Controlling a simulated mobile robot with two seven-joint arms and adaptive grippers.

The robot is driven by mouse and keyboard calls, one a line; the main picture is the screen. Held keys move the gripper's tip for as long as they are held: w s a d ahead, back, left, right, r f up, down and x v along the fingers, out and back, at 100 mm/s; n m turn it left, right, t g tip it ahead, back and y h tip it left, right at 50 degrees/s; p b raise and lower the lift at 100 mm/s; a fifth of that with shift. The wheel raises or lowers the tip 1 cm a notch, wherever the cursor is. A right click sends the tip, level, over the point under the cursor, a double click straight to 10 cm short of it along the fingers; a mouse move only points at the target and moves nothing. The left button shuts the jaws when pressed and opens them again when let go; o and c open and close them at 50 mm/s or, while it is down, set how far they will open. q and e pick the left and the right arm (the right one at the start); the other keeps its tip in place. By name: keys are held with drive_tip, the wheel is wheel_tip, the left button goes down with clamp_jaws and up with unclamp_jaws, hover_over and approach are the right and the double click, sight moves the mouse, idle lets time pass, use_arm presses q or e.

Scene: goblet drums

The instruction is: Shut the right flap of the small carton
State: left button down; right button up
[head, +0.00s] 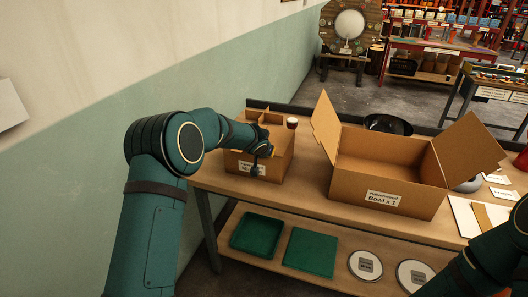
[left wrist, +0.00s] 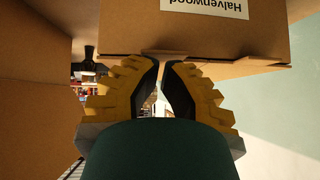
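The small carton (head: 276,167) stands at the left end of the workbench, with a white label on its front. Upright cardboard pieces show at its back; my left arm and gripper hide much of its top, so the right flap is not clear. My left gripper (head: 264,154) is over the carton's front edge. In the left wrist view its two fingers (left wrist: 164,63) have their tips nearly together, close to the cardboard (left wrist: 125,30) with the "Halvenwood" label. I see nothing clearly held.
A larger open carton (head: 385,165) with raised flaps stands right of the small one. A black bowl (head: 388,124) is farther back. Green trays (head: 310,252) and round tins (head: 365,265) lie on the lower shelf.

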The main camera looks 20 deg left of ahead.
use_arm(q)
drive_tip(key=shift+r, duration=0.1)
drive_tip(key=shift+r+p, duration=0.4)
drive_tip(key=shift+r, duration=0.35)
